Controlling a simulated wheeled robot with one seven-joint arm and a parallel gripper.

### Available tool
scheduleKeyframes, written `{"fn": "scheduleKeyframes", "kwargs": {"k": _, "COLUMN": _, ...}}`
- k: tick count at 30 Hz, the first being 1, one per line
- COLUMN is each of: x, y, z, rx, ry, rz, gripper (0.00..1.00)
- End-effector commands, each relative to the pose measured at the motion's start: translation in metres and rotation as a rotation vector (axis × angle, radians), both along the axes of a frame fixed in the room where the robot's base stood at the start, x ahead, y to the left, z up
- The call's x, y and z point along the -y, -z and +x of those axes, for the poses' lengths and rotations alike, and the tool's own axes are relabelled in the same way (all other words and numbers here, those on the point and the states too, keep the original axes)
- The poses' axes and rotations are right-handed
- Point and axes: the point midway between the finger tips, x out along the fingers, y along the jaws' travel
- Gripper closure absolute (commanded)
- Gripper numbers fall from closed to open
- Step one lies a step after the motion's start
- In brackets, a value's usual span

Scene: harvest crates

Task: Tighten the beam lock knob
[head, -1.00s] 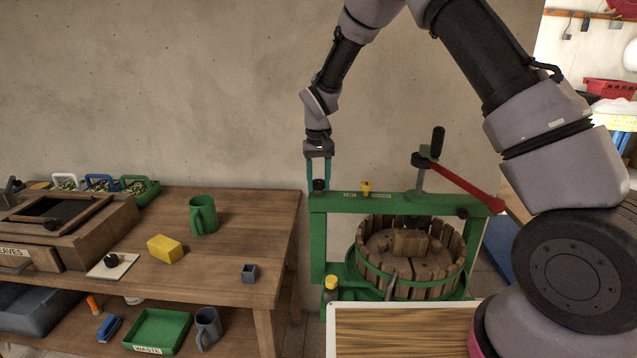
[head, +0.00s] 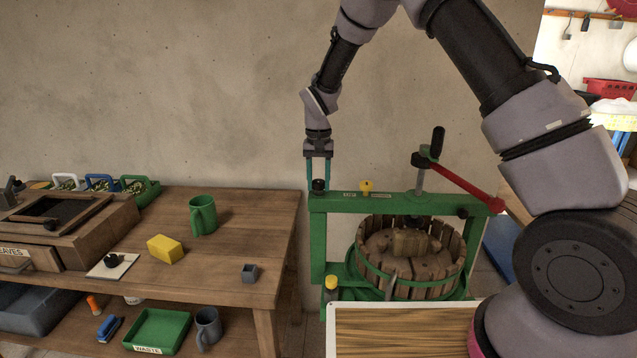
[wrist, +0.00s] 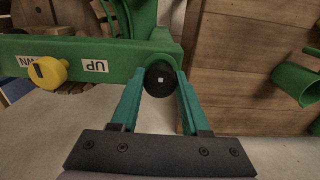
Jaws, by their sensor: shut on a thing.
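The beam lock knob (wrist: 160,80) is a round black knob with a small pale square mark on its top. It sits at the left end of the green press beam (head: 390,203). In the head view the black knob (head: 318,186) shows between the fingers. My gripper (head: 318,183) points straight down over the beam end. In the wrist view the teal fingers of my gripper (wrist: 160,85) are on both sides of the knob and shut on it. The underside of the knob is hidden.
A red-handled lever (head: 465,185) rises at the beam's right. The slatted basket (head: 372,270) is below. A wooden table (head: 225,255) with a green mug (head: 203,215) stands to the left.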

Motion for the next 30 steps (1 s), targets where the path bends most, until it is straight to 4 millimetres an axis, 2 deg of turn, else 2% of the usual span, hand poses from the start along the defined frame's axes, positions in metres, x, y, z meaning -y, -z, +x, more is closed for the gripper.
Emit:
{"fn": "scheduleKeyframes", "kwargs": {"k": 1, "x": -0.001, "y": -0.004, "z": 0.003, "rx": 0.008, "ry": -0.001, "rz": 0.004, "gripper": 1.00}}
{"fn": "scheduleKeyframes", "kwargs": {"k": 2, "x": -0.001, "y": -0.004, "z": 0.003, "rx": 0.008, "ry": -0.001, "rz": 0.004, "gripper": 0.47}}
{"fn": "scheduleKeyframes", "kwargs": {"k": 3, "x": -0.001, "y": -0.003, "z": 0.002, "rx": 0.007, "ry": -0.001, "rz": 0.004, "gripper": 0.31}}
{"fn": "scheduleKeyframes", "kwargs": {"k": 4, "x": -0.001, "y": -0.003, "z": 0.002, "rx": 0.007, "ry": -0.001, "rz": 0.004, "gripper": 0.24}}
{"fn": "scheduleKeyframes", "kwargs": {"k": 13, "x": 0.000, "y": -0.002, "z": 0.001, "rx": 0.003, "ry": -0.002, "rz": 0.002, "gripper": 0.24}}
{"fn": "scheduleKeyframes", "kwargs": {"k": 16, "x": -0.001, "y": -0.008, "z": 0.001, "rx": 0.004, "ry": -0.001, "rz": 0.002, "gripper": 0.24}}
{"fn": "scheduleKeyframes", "kwargs": {"k": 20, "x": -0.001, "y": -0.027, "z": 0.001, "rx": 0.005, "ry": -0.002, "rz": 0.004, "gripper": 0.24}}
{"fn": "scheduleKeyframes", "kwargs": {"k": 30, "x": -0.001, "y": -0.093, "z": 0.002, "rx": 0.006, "ry": -0.002, "rz": 0.004, "gripper": 0.24}}
